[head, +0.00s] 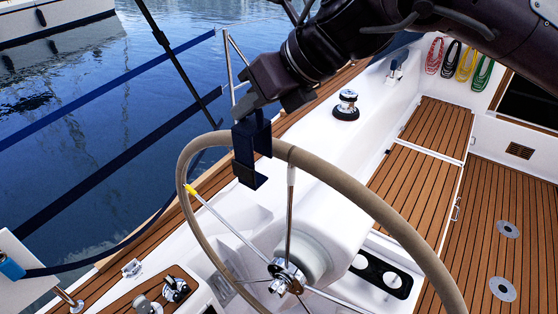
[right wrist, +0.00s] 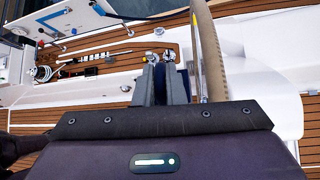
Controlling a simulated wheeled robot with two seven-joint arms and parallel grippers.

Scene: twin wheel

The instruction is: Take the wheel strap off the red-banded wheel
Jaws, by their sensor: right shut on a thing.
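A steering wheel (head: 402,232) with a tan rim and metal spokes fills the middle of the head view. The band I see on it is yellow (head: 190,190), at the left end of a spoke; no red band shows. The wheel strap (head: 244,165) is a dark blue, hook-shaped piece at the top of the rim, covering part of it. I cannot tell whether it still wraps the rim. My right gripper (head: 246,108) is shut on the strap's upper end. In the right wrist view the fingers (right wrist: 165,85) have dark blue between them, beside the rim (right wrist: 212,60). My left gripper is out of view.
A winch (head: 346,105) stands on the white coaming behind the wheel. Blue guard lines (head: 120,160) run over the water at left. Coloured rope coils (head: 460,60) hang at the upper right. Open teak floor (head: 490,220) lies to the right.

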